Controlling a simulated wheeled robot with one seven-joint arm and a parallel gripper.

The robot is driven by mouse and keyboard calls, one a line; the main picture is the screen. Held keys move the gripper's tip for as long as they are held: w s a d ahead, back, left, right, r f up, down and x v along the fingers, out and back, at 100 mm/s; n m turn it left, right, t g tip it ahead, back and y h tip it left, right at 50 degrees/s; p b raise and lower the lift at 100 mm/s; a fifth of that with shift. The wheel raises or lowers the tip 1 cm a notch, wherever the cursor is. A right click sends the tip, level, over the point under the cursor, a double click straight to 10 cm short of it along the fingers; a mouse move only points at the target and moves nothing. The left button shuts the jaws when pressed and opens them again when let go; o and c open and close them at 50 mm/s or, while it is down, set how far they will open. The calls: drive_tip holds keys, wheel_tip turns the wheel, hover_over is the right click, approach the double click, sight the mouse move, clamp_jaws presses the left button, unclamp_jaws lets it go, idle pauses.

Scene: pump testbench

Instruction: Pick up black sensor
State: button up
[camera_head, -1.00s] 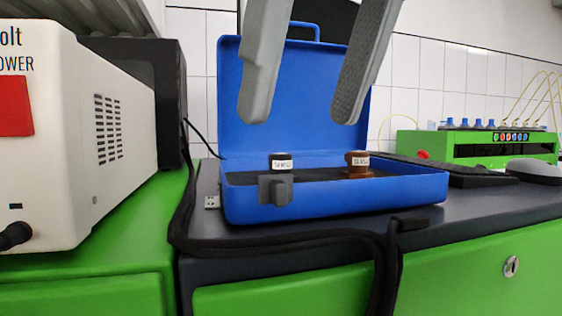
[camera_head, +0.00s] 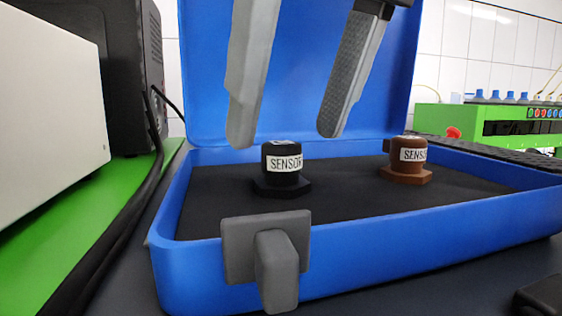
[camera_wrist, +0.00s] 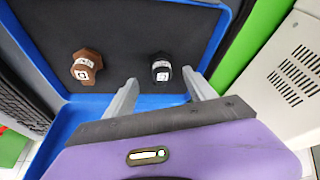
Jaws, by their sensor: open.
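The black sensor (camera_head: 282,165) is a short cylinder on a wider base with a white "SENSOR" label. It stands upright on the dark lining of the open blue case (camera_head: 200,285). It also shows in the wrist view (camera_wrist: 161,69), just ahead of the gap between my fingers. My gripper (camera_head: 285,138) is open and empty, above the sensor in the head view, with no contact visible. In the wrist view my gripper (camera_wrist: 162,88) has its fingers apart, one toward each side of the sensor. A brown sensor (camera_head: 406,158) stands to the right in the same case; in the wrist view it is left (camera_wrist: 86,66).
The case's raised lid (camera_head: 300,60) stands behind the sensors. A grey latch (camera_head: 275,255) juts from the case front. A white device (camera_head: 50,110) and a dark box (camera_head: 120,70) stand at left. A green unit (camera_head: 470,125) is at back right.

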sight(281, 143)
drive_tip(key=shift+p+x, duration=0.45)
drive_tip(key=shift+x, duration=1.4)
drive_tip(key=shift+s+a, duration=0.1)
drive_tip(key=shift+a, duration=0.1)
drive_tip(key=c, duration=1.2)
drive_tip(key=shift+r, duration=0.1)
